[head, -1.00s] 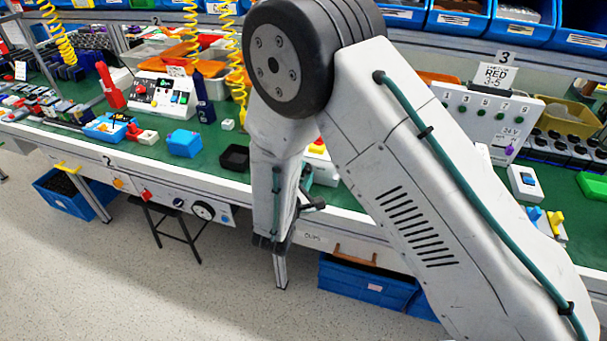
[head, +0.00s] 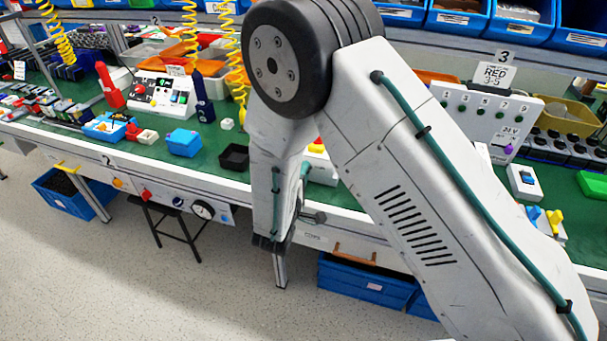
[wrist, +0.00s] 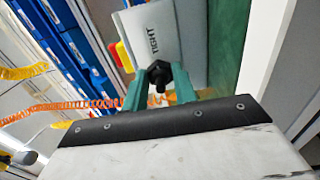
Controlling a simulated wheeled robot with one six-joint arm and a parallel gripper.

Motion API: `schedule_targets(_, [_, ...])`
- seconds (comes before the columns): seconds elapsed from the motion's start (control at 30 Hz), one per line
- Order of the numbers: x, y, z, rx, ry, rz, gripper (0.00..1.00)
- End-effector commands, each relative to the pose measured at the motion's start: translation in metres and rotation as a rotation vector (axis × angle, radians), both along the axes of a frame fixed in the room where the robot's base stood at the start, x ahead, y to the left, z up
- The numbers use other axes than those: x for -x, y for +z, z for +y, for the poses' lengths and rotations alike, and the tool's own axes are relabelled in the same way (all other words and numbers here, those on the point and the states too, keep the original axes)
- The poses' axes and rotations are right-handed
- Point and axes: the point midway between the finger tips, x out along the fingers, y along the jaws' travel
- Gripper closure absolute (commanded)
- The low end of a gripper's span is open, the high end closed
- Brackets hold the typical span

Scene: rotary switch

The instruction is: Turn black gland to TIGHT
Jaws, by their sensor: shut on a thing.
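In the wrist view, the black gland (wrist: 158,73) sticks out from a light grey box (wrist: 160,32) beside the printed word TIGHT. The gland has a faceted, nut-like head. My gripper (wrist: 159,87) is shut on it, with one teal finger on each side. Any pointer mark on the gland is too small to make out. In the head view, my own arm hides the gland and my fingers.
A yellow and red part (wrist: 123,55) sits on the box close to the left finger. Blue bins (head: 375,284) are under the bench.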

Motion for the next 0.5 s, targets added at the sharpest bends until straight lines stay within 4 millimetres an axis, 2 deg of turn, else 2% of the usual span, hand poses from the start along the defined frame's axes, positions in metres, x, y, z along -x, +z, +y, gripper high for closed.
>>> schedule_targets(0.47, [0.0007, -0.0012, -0.0010, -0.012, -0.002, -0.001, 0.95])
schedule_targets(0.5, [0.0007, -0.0012, -0.0010, -0.011, -0.002, -0.001, 0.64])
